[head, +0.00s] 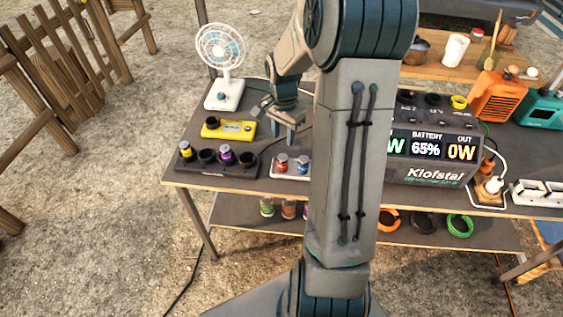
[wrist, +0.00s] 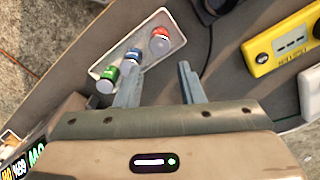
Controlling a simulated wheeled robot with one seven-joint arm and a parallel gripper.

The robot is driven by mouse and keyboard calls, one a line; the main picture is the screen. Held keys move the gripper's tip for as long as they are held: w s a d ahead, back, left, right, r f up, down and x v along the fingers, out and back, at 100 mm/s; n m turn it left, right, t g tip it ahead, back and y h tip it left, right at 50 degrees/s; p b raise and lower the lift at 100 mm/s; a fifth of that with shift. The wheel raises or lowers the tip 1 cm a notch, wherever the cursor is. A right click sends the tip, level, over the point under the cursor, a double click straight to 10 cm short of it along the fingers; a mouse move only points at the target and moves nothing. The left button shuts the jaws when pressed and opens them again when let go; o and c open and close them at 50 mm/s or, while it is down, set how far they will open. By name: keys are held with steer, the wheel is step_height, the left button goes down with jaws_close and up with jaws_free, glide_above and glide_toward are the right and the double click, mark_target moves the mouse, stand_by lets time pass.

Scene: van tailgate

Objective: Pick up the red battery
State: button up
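The red battery (head: 282,162) stands in a small white tray (head: 273,174) on the dark tabletop, next to a blue battery (head: 303,165). The wrist view also shows the red battery (wrist: 160,42), at the tray's upper right end, with the blue battery (wrist: 134,55) and a green battery (wrist: 107,79) in line to its lower left. My gripper (head: 289,136) hangs above and behind the tray. Its two fingers (wrist: 158,69) are apart with nothing between them. The red battery lies beyond the fingertips. My arm hides the tray's right end in the head view.
A black holder (head: 205,168) with yellow and purple batteries stands left of the tray. A yellow device (head: 229,129) and a fan (head: 221,60) are behind it. A large power station (head: 430,150) stands right of my arm.

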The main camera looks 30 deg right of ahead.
mark_target(283, 156)
step_height(283, 156, down, 13)
steer(key=shift+a+r, duration=0.1)
steer(key=shift+r, duration=0.1)
steer(key=c, duration=0.6)
steer(key=shift+c, duration=0.4)
steer(key=shift+r, duration=0.15)
steer(key=shift+w+r, duration=0.1)
steer(key=shift+r, duration=0.3)
step_height(283, 156, up, 9)
steer(key=shift+r, duration=0.1)
